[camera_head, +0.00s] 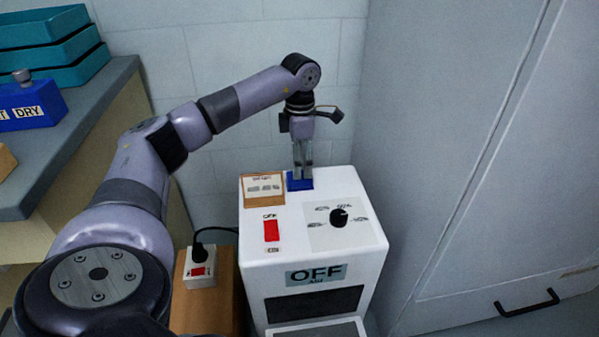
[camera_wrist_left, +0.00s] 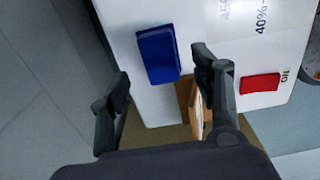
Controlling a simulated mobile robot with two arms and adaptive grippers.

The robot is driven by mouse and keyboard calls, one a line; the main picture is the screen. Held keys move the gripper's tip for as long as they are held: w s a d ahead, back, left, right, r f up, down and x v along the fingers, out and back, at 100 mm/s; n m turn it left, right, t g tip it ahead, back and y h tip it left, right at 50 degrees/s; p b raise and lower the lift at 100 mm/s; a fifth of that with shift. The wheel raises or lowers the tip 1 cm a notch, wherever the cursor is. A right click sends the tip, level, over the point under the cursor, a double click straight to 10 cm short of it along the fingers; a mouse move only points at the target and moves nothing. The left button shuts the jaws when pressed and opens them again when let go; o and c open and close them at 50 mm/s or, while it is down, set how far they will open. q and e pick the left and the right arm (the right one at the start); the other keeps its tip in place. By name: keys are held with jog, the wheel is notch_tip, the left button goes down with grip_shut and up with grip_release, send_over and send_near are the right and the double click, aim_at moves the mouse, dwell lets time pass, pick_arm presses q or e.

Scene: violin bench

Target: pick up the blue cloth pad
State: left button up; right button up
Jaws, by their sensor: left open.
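The blue cloth pad (camera_head: 300,183) lies on the back part of the top of a white machine (camera_head: 372,236). My left gripper (camera_head: 302,168) points down over the pad, and its fingers hide part of it. In the left wrist view the pad (camera_wrist_left: 158,54) is a dark blue block in front of the open fingers (camera_wrist_left: 162,78), nearer the right finger. Nothing is held between the fingers. I cannot tell how small the gap between fingertips and pad is. My right gripper is not in view.
A wooden-framed card (camera_head: 263,190) stands just left of the pad. A red switch (camera_head: 271,231) and a black knob (camera_head: 339,216) are on the machine top. A socket box (camera_head: 200,268) with a black plug is at the left. A grey cabinet (camera_head: 480,130) stands at the right.

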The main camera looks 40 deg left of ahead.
pick_arm(q)
notch_tip(320, 180, down, 5)
jog(key=b, duration=0.2)
jog(key=shift+f+b, duration=0.1)
jog(key=shift+b, duration=0.25)
jog(key=shift+c, duration=0.5)
jog(key=c, duration=1)
jog(key=shift+c, duration=0.2)
